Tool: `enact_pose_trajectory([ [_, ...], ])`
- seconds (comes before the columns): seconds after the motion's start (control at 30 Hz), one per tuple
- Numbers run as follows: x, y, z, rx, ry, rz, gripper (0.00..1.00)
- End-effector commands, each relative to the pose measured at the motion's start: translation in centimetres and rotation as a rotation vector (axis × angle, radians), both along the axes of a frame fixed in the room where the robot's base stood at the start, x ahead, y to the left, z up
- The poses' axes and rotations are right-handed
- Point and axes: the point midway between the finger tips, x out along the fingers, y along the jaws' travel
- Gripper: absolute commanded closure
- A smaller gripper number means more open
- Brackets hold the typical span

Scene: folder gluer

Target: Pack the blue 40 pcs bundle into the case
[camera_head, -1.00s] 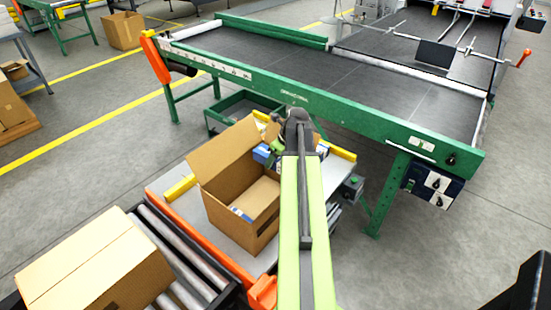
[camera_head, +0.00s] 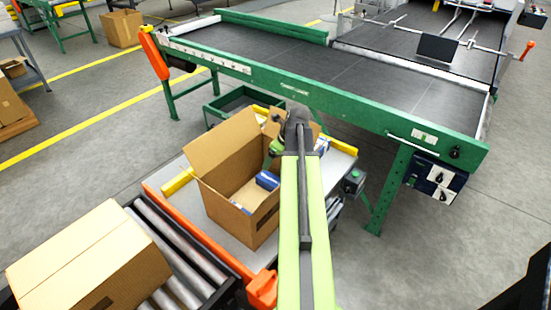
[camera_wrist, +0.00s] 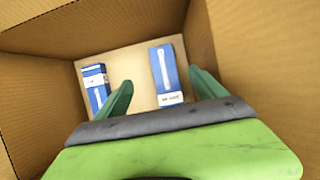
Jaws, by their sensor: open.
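The case (camera_head: 262,226) is an open brown carton with raised flaps; its inside also shows in the wrist view (camera_wrist: 245,70). A blue and white bundle (camera_head: 267,180) is inside the case, lying on its floor in the wrist view (camera_wrist: 165,72). Its label is too small to read surely. A second blue and white bundle (camera_wrist: 95,85) lies to its left, apart from it. My gripper (camera_wrist: 162,80) is open above the case floor, with the first bundle seen between its fingers and clear of them. In the head view my gripper (camera_head: 276,148) is partly hidden by my arm.
The case stands on a grey table (camera_head: 188,195) with yellow and orange edges. A green-framed conveyor (camera_head: 330,90) runs behind it. A closed carton (camera_head: 90,262) sits on rollers (camera_head: 178,258) at front left. A green bin (camera_head: 240,100) is under the conveyor.

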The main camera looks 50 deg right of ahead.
Motion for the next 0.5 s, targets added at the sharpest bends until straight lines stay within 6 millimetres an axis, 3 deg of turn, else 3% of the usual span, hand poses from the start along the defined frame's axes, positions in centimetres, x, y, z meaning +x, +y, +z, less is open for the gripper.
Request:
enact_pose_trajectory([
  [0.27, -0.4, 0.0, 1.2, 0.000, 0.000, 0.000, 0.20],
  [0.5, -2.0, -0.1, 5.7, 0.001, 0.000, -0.002, 0.20],
])
